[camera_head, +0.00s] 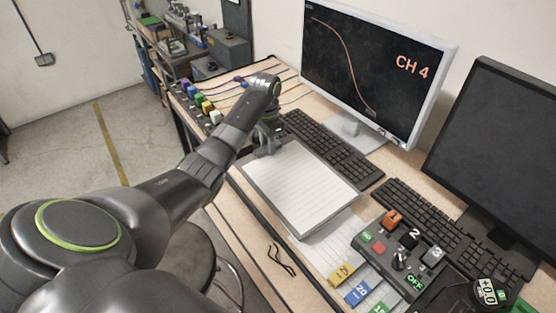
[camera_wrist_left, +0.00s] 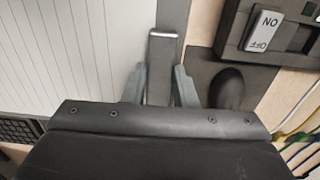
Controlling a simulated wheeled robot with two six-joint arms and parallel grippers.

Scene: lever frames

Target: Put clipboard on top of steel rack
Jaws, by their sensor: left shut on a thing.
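The clipboard (camera_head: 300,185), with lined white paper and a dark border, is at the middle of the desk, over loose paper sheets. My left gripper (camera_head: 264,146) is at its far left end. In the left wrist view, the left gripper (camera_wrist_left: 160,85) is shut on the clipboard's metal clip, and the clipboard (camera_wrist_left: 80,55) extends to the left. Whether it is lifted off the desk I cannot tell. A steel rack (camera_head: 178,48) holding boxes stands beyond the desk's far left end. My right gripper is not in view.
A black keyboard (camera_head: 335,148) and a monitor (camera_head: 375,65) stand right of the clipboard. A control box (camera_head: 400,250) with numbered switches is near the front right. Coloured blocks (camera_head: 200,100) with cables line the far left desk edge. Glasses (camera_head: 281,260) lie near the front edge.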

